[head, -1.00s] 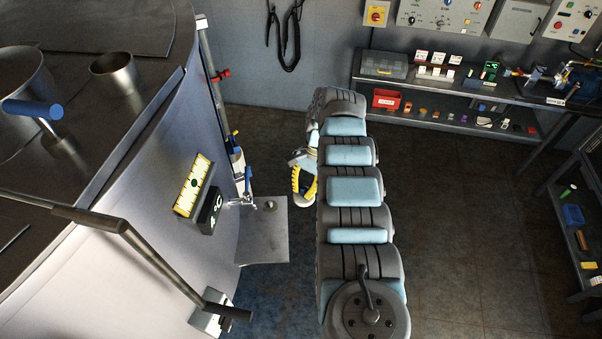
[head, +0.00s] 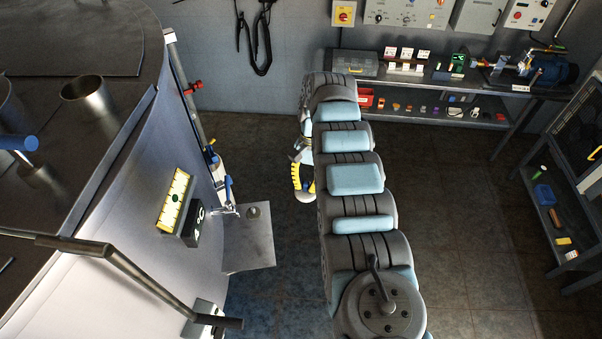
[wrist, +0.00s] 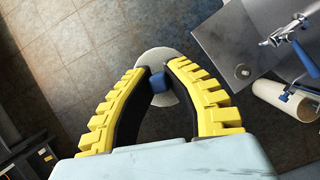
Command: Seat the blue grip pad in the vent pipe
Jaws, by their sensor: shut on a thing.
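My gripper (wrist: 160,76), with yellow ribbed fingers, is shut on the blue grip pad (wrist: 158,84), which shows between the fingertips in the wrist view. A pale grey disc (wrist: 163,57) shows around and behind the pad; its lower part is between the fingers. In the head view my gripper (head: 301,185) hangs left of my arm, beyond the tank's side, and the pad cannot be made out there. An open metal pipe (head: 88,97) stands on the tank top at the left, apart from my gripper; it looks like the vent pipe. Its inside is partly dark.
The tank (head: 130,180) fills the left, with a rail (head: 75,243) in front. A grey plate (head: 248,240) with a small round fitting juts from its side near a tap (head: 225,205). A bench (head: 440,80) stands at the back. Floor (head: 470,210) at right is clear.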

